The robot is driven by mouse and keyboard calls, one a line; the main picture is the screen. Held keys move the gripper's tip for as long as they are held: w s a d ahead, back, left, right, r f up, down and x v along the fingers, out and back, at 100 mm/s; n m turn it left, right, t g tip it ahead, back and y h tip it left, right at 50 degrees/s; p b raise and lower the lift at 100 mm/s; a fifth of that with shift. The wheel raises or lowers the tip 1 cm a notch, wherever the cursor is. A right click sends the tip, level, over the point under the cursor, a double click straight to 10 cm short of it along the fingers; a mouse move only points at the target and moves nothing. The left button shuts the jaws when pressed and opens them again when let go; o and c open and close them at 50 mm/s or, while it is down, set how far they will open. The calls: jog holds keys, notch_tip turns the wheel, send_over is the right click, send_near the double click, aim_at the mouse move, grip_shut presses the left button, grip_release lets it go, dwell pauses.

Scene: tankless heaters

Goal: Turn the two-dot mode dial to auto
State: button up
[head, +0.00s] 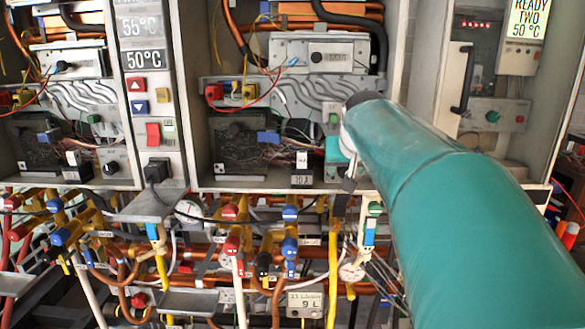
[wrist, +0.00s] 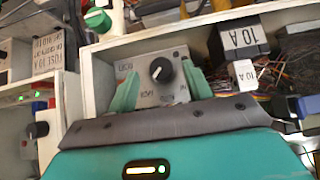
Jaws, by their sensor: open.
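A black round mode dial (wrist: 161,70) sits on a small grey panel (wrist: 150,97) in the wrist view. It has a pale pointer mark, and small labels surround it, appearing turned over and too blurred to read surely. I cannot make out any dots marking it. My gripper (wrist: 160,72) is open, with one green finger on each side of the dial. Gaps show between the fingers and the knob, though depth contact is hard to tell. In the head view my gripper (head: 338,152) is at the lower right of the middle cabinet, and the dial is hidden behind it.
A similar black dial (head: 112,167) is in the left cabinet. A black 10 A block (wrist: 240,38) stands right of the dial in the wrist view. The white cabinet edge (wrist: 86,75) is close on the left. Pipes and coloured valves (head: 230,212) crowd below.

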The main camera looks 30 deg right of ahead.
jog(key=shift+w+d+f, duration=0.2)
jog(key=shift+w+f, duration=0.25)
jog(key=shift+s, duration=0.1)
jog(key=shift+c, duration=0.2)
jog(key=c, duration=0.9)
jog(key=shift+c, duration=0.2)
